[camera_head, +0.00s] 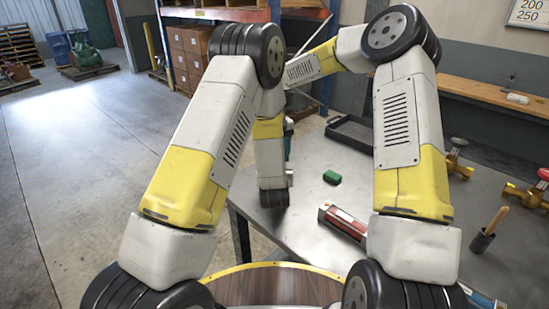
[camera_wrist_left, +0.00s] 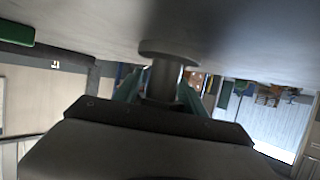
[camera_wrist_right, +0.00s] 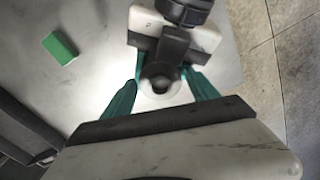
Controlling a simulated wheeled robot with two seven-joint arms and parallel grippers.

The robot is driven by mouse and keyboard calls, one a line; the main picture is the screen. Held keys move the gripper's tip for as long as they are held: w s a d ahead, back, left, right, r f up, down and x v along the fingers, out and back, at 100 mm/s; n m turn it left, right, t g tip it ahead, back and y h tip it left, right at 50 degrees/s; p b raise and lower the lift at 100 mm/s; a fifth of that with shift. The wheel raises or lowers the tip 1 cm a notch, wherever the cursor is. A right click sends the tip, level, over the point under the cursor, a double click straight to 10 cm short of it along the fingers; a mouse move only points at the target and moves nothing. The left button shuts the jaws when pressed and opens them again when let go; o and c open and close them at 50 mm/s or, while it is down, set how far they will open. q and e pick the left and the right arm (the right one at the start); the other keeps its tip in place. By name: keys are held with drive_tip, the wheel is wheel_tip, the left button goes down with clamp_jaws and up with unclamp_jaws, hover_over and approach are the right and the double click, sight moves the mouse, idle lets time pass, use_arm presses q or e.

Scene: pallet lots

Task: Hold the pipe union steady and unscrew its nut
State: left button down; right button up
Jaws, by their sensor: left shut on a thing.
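The pipe union (camera_wrist_left: 165,80) is a grey metal cylinder with a wider round flange, standing on the table in the left wrist view. My left gripper (camera_wrist_left: 160,92) has its teal fingers on both sides of it and is shut on it. In the right wrist view the union (camera_wrist_right: 160,76) is seen end-on as a round ring with a dark middle. My right gripper (camera_wrist_right: 161,92) is open, its teal fingers on either side of the union with gaps showing. Which ring is the nut is unclear. In the head view my arms hide the union.
On the grey table (camera_head: 315,245) are a green block (camera_head: 332,177), a black tray (camera_head: 352,134), a red-and-white box (camera_head: 343,222), a wooden-handled tool (camera_head: 488,230) and brass valves (camera_head: 457,160). The table's left edge is close to my arms. Open floor (camera_head: 90,190) lies left.

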drive_tip(key=shift+o, duration=0.3)
drive_tip(key=shift+r, duration=2.3)
drive_tip(key=shift+c, duration=0.5)
drive_tip(key=m, duration=0.2)
drive_tip(key=r+m, duration=0.1)
drive_tip(key=m, duration=0.1)
drive_tip(key=shift+s+a+r+m, duration=0.1)
drive_tip(key=shift+r+m, duration=0.05)
drive_tip(key=shift+m, duration=0.25)
drive_tip(key=m, duration=0.1)
drive_tip(key=r+m, duration=0.1)
drive_tip(key=m, duration=0.1)
drive_tip(key=r+m, duration=0.1)
drive_tip(key=m, duration=0.1)
drive_tip(key=shift+m, duration=0.3)
drive_tip(key=shift+f, duration=4)
